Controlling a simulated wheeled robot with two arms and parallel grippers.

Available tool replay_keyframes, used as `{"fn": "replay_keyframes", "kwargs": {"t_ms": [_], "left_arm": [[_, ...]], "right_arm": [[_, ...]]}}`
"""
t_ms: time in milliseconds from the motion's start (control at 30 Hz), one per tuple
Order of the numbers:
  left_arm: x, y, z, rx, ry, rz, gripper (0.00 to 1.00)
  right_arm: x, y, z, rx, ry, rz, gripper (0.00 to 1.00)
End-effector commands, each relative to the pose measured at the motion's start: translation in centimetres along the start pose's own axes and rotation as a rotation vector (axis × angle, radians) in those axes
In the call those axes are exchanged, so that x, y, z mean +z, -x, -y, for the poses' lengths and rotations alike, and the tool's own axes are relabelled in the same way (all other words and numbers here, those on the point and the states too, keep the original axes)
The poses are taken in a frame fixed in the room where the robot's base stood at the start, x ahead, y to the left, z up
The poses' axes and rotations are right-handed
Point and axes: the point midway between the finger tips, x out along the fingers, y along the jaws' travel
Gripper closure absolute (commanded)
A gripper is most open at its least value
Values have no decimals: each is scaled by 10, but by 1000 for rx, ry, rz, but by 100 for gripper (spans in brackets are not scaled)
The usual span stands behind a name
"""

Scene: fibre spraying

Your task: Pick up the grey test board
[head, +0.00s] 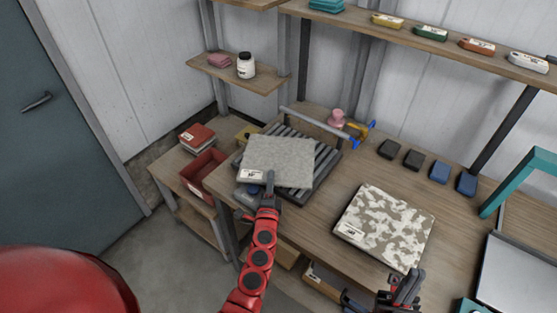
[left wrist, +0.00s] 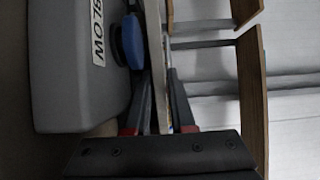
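The grey test board (head: 280,158), speckled with a white label at its front left corner, is over the dark slatted rack (head: 325,172) on the bench. Whether it rests on the slats or is just above them I cannot tell. My left gripper (head: 269,186) is at the board's front edge. In the left wrist view the board (left wrist: 158,60) shows edge-on as a thin pale strip between the fingers of my left gripper (left wrist: 160,100), which look closed on it. My right gripper (head: 405,286) is at the bottom right, in front of the camouflage board, apart from the grey board.
A camouflage-patterned board (head: 388,226) lies on the bench to the right. Several small dark and blue blocks (head: 414,159) line the back. A red bin (head: 203,170) stands on the left side table. A teal frame (head: 515,180) stands at the right. Shelves (head: 430,42) overhang the back.

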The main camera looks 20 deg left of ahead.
Motion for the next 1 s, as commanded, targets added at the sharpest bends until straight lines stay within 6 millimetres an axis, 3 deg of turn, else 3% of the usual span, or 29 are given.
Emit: {"fn": "replay_keyframes", "kwargs": {"t_ms": [67, 200, 1000], "left_arm": [[0, 0, 0, 0, 0, 0, 78], [0, 0, 0, 0, 1, 0, 100], [0, 0, 0, 1, 1, -1, 100]], "right_arm": [[0, 0, 0, 0, 0, 0, 100], [0, 0, 0, 0, 0, 0, 100], [0, 0, 0, 0, 0, 0, 100]]}}
